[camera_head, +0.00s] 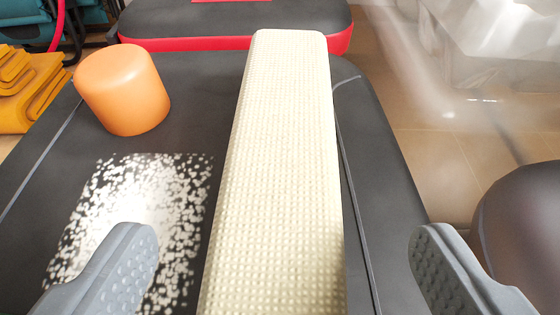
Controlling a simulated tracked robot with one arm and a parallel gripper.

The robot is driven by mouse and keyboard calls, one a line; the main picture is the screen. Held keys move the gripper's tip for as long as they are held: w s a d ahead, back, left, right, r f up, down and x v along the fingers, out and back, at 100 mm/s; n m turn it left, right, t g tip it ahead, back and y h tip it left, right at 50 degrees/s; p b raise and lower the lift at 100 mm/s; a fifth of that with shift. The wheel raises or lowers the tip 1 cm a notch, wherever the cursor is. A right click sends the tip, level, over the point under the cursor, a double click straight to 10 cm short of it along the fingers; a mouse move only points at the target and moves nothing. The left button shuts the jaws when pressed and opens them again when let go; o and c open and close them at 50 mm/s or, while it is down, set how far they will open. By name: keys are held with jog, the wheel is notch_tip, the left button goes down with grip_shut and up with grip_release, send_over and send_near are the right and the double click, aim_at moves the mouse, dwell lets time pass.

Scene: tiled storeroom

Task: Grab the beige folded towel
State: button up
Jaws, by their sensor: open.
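The beige folded towel (283,160) is a long, pale, waffle-textured block lying lengthwise on a dark padded surface (195,85). Its near end runs out of the bottom of the picture. My gripper (285,255) is open, with one grey finger low on the left and the other low on the right. The towel lies between the two fingers in the picture, with a gap on each side. Neither finger appears to touch it.
An orange cylinder (122,90) stands left of the towel. A white speckled patch (135,215) lies on the surface at left. A dark rounded object (525,215) is close to the right finger. Yellow folded cloths (30,90) are at far left. Tiled floor shows at right.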

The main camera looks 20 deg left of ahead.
aim_at(282, 190)
jog(key=shift+r+b+x, duration=0.2)
jog(key=shift+b+x, duration=1.05)
jog(key=shift+x, duration=1.85)
jog(key=shift+w, duration=0.1)
jog(key=c, duration=1.2)
